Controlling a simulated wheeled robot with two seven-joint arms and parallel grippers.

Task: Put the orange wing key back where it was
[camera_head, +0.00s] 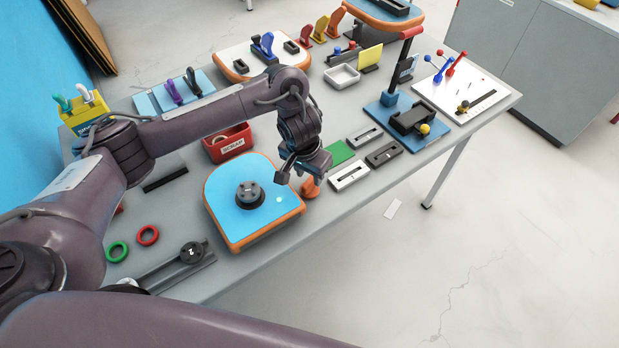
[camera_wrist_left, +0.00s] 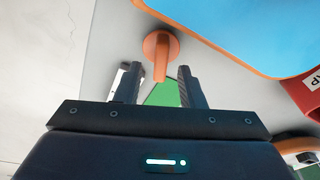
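The orange wing key (camera_head: 311,189) stands on the grey table between the blue board and the table's front edge, partly hidden by my left gripper in the head view. In the left wrist view the orange wing key (camera_wrist_left: 161,46) shows a round base with its wing pointing toward the palm. My left gripper (camera_head: 300,181) is just above it. Its two fingers (camera_wrist_left: 157,86) are apart, one on each side of the wing, with gaps on both sides. My right gripper is not in view.
A blue board with an orange rim (camera_head: 225,205) carries a black round valve (camera_head: 249,194) beside the key. A green patch (camera_head: 341,152) and metal slotted blocks (camera_head: 349,176) lie to the right. A red bin (camera_head: 228,143) stands behind. Green and red rings (camera_head: 148,235) lie at left.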

